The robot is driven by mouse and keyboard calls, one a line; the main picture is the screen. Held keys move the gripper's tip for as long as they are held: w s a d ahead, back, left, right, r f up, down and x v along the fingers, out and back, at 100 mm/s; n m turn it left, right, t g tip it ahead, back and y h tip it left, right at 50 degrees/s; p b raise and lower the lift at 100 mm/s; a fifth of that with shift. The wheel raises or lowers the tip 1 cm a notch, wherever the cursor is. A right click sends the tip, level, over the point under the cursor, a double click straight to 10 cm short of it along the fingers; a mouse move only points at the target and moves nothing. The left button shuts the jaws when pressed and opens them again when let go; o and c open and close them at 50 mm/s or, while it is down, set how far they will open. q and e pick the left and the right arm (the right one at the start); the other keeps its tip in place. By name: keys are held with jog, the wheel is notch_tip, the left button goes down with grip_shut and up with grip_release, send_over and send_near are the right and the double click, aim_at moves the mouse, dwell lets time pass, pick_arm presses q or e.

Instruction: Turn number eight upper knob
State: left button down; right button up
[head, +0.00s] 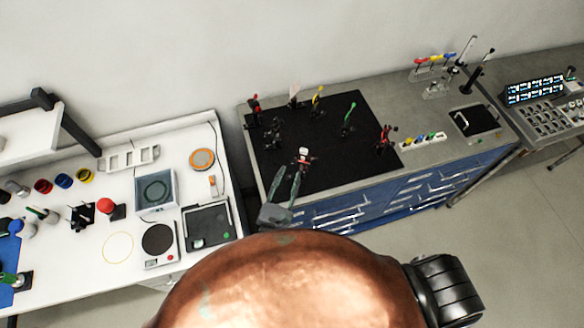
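Several small optical mounts stand on the black breadboard (330,155) on the blue-drawer bench. A mount with a white top and some red (304,154) stands near its front edge. Others are a red one (385,138), a green one (349,119), a yellow one (317,99) and another red one (255,105). Numbers and separate knobs are too small to read, so I cannot tell which is number eight. My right gripper (288,173) is over the front left of the breadboard, fingers apart and empty, just left of the white-topped mount. My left gripper is out of view.
At left, a white table holds a scale (158,240), a square plate device (155,190) and a dark tray (208,228). Right of the breadboard are a strip of colored pieces (424,139) and a black box (474,121). A control console (545,105) stands far right.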

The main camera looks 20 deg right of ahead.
aim_at(294, 163)
jog(key=shift+b+x, duration=0.3)
jog(key=shift+x, duration=1.75)
jog(key=shift+c, duration=0.4)
grip_shut()
